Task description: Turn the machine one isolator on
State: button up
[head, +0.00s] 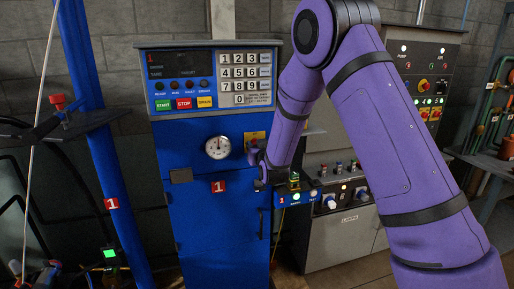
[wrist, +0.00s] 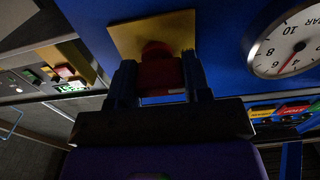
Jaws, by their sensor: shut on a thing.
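The machine one cabinet (head: 215,215) is blue and carries a red label with a 1 (head: 219,187). Its isolator is a red knob (wrist: 160,72) on a yellow plate (wrist: 122,38); the plate also shows in the head view (head: 255,136), partly hidden by my gripper. My gripper (wrist: 160,80) faces the plate, one dark finger on each side of the knob, shut on it. In the head view my gripper (head: 256,157) is at the cabinet's front, right of the round gauge (head: 218,147). The knob's exact angle is hard to tell.
Above is a panel with a keypad (head: 246,72) and green, red and yellow buttons (head: 184,103). A grey control box (head: 340,235) with knobs stands right of the cabinet. A taller panel (head: 424,85) is at the far right. A blue post (head: 98,150) is at the left.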

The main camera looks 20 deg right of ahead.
jog(key=m, duration=0.4)
jog(key=shift+m, duration=0.4)
jog(key=m, duration=0.4)
jog(key=shift+d+r+m, duration=0.1)
jog(key=shift+m, duration=0.2)
jog(key=m, duration=0.4)
jog(key=shift+d+m, duration=0.1)
jog(key=shift+m, duration=2.2)
jog(key=o, duration=0.9)
